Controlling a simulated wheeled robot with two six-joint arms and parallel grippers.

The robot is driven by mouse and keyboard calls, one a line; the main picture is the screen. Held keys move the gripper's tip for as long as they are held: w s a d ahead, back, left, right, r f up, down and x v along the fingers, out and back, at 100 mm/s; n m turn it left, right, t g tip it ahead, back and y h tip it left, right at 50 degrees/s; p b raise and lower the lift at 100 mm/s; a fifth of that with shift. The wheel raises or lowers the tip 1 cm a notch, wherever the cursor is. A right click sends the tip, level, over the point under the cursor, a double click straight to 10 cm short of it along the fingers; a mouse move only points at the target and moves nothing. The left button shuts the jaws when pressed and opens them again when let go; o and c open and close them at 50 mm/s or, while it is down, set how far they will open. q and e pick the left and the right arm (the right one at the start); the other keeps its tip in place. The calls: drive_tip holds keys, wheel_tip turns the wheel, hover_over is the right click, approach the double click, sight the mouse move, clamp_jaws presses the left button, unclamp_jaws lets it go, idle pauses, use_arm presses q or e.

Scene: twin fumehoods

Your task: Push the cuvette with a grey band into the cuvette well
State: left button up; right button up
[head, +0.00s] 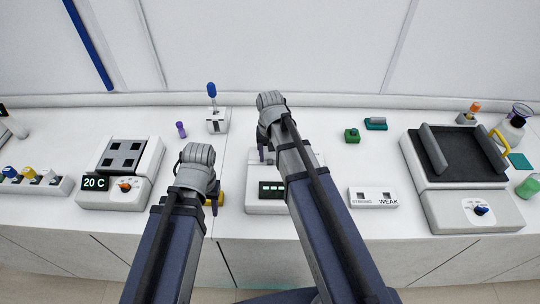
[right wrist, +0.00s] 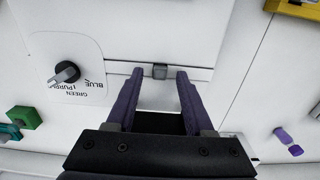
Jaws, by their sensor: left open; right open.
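In the right wrist view, a small grey block (right wrist: 160,71) sits in the top of the white instrument (right wrist: 130,40); it may be the cuvette with a grey band, but its type is hard to tell. My right gripper (right wrist: 158,76) is open, its two fingers on either side of the block with gaps. In the head view my right gripper (head: 266,152) is over the instrument (head: 262,202), and my arm hides the block and the well. My left gripper (head: 212,190) is open, mostly hidden by its wrist, beside a yellow object (head: 220,199).
A knob (right wrist: 65,73) with colour labels is on the instrument. A heater reading 20 C (head: 128,165) is at left, a black-topped shaker (head: 460,150) at right. A green block (head: 352,135), purple vial (head: 181,129) and STRONG/WEAK box (head: 373,197) stand nearby.

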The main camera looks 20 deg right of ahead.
sight(270, 160)
wheel_tip(270, 160, up, 7)
drive_tip(key=p, duration=0.6)
drive_tip(key=shift+r+p, duration=0.1)
drive_tip(key=shift+p, duration=0.2)
use_arm(q)
wheel_tip(270, 160, up, 7)
